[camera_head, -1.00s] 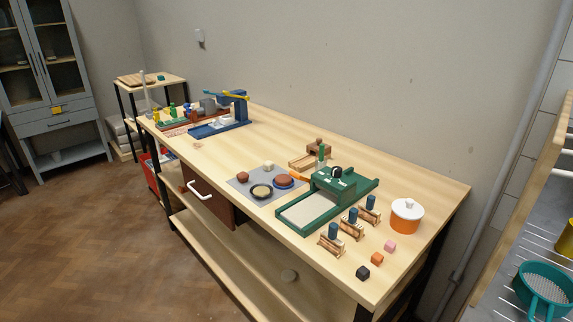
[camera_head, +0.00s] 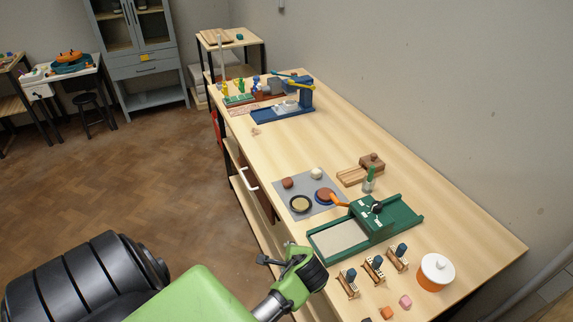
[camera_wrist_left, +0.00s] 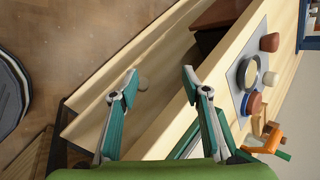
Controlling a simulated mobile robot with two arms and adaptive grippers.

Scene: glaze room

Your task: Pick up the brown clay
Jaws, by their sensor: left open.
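A small brown clay lump (camera_head: 288,183) sits on the grey mat (camera_head: 310,209) on the long wooden table. It also shows at the right of the left wrist view (camera_wrist_left: 270,42). A reddish-brown disc on a blue round base (camera_head: 325,196) and a dark-rimmed round dish (camera_head: 300,204) are on the same mat, with a pale lump (camera_head: 316,173). My left gripper (camera_head: 274,254) is near the table's front edge, short of the mat. Its two fingers (camera_wrist_left: 159,82) are spread and empty in the left wrist view. My right gripper is not in view.
A green slab press (camera_head: 367,222) stands right of the mat, near small stands, cubes and an orange pot with a white lid (camera_head: 435,273). A wooden block tool (camera_head: 362,170) lies behind. A blue press (camera_head: 285,106) stands farther back.

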